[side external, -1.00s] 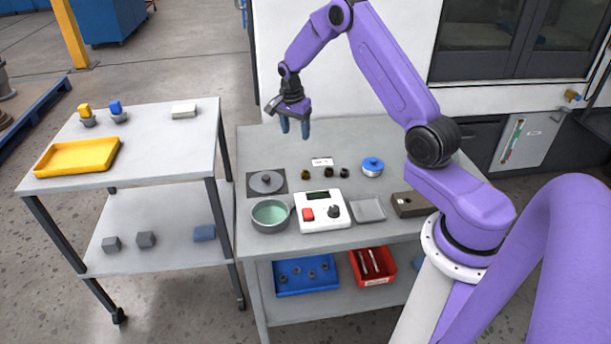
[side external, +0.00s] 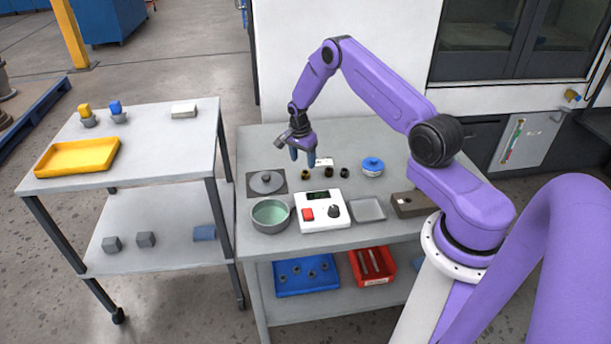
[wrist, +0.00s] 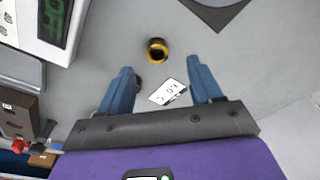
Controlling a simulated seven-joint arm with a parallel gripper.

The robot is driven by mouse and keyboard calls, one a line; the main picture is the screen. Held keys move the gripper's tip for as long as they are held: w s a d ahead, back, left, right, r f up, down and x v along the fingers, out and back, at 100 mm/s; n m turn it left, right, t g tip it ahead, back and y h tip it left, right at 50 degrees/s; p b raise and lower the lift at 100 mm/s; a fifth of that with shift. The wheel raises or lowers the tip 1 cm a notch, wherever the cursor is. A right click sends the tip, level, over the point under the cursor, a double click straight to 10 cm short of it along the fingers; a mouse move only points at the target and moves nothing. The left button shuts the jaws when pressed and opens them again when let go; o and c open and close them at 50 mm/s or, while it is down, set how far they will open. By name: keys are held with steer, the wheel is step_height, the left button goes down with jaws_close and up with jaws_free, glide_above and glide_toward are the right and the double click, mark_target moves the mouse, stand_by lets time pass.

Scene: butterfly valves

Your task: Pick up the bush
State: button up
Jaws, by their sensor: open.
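Three small ring-shaped bushes stand in a row on the workbench in the side view: a brass-coloured bush (side external: 305,174) at left, a dark one (side external: 326,171) in the middle and another dark one (side external: 343,173) at right. My gripper (side external: 302,159) is open and empty, pointing down above the bench near the brass bush. In the wrist view, the brass bush (wrist: 158,51) lies just beyond the open fingertips (wrist: 160,68), roughly between them and apart from both. A dark bush (wrist: 137,83) is mostly hidden by the left finger.
A white label card (wrist: 168,92) lies near the bushes. A white control box (side external: 323,212), a green-lined bowl (side external: 270,215), a grey disc on a dark plate (side external: 266,182), a clear tray (side external: 368,209) and a blue-topped round part (side external: 372,167) stand around them.

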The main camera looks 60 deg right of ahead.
mark_target(305, 175)
steer(key=shift+s+d+f, duration=0.1)
steer(key=shift+d+f, duration=0.1)
steer(key=shift+f, duration=1.15)
steer(key=shift+s+d+f, duration=0.1)
steer(key=shift+d+f, duration=0.05)
steer(key=shift+f, duration=1.2)
steer(key=shift+c, duration=0.3)
steer(key=c, duration=1.1)
steer(key=shift+r, duration=0.25)
